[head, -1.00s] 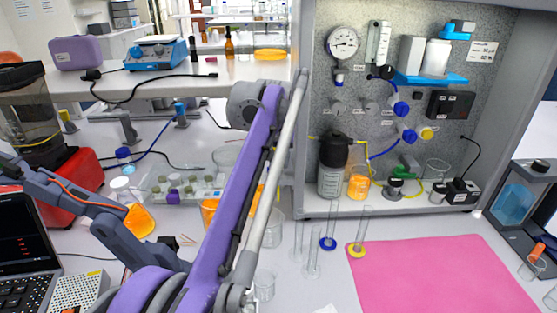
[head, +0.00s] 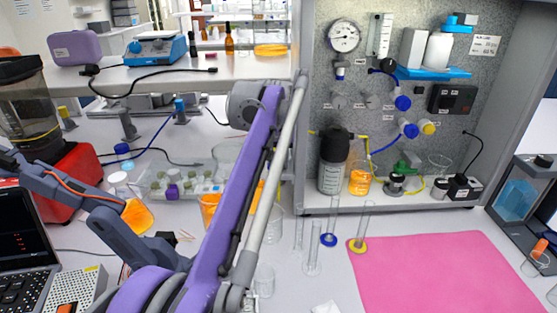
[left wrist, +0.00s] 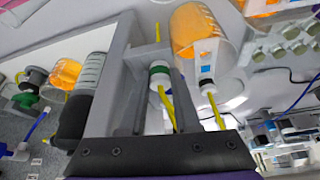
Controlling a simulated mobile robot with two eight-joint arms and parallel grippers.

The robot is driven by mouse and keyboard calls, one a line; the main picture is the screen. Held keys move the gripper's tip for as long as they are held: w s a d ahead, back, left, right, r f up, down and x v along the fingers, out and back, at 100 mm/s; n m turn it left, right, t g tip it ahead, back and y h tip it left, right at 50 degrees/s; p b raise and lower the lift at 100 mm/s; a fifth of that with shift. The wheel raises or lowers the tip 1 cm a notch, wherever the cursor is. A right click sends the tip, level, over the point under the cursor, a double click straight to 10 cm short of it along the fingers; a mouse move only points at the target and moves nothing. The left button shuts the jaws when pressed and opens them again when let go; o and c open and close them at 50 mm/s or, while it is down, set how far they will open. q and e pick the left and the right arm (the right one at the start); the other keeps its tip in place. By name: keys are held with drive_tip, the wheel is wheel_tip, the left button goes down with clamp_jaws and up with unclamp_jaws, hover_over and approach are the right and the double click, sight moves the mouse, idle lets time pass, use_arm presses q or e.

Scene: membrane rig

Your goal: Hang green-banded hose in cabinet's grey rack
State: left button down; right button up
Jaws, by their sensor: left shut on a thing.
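In the left wrist view my left gripper (left wrist: 158,95) is shut on the green-banded hose (left wrist: 159,73). Its white end with a dark green band sits between the grey fingers, and yellow tubing runs from it toward the palm. In the head view my purple left arm stands in the middle, and its gripper and the held hose are hidden there. The open grey cabinet (head: 300,120) stands just right of the arm. My right gripper is not in view.
A blue-banded hose end (left wrist: 206,86) lies beside an orange-filled vessel (left wrist: 195,35), close to the held hose. The cabinet floor holds a dark-capped bottle (head: 331,175) and an orange bottle (head: 360,180). Glass tubes (head: 328,239) stand before it, beside a pink mat (head: 430,270).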

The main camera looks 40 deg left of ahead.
use_arm(q)
drive_tip(key=shift+f, duration=0.1)
drive_tip(key=c, duration=0.6)
unclamp_jaws()
drive_tip(key=shift+o, duration=0.2)
drive_tip(key=p+v, duration=0.2)
drive_tip(key=v, duration=0.8)
drive_tip(key=shift+r, duration=0.35)
drive_tip(key=shift+s+d, duration=0.1)
drive_tip(key=shift+s, duration=0.05)
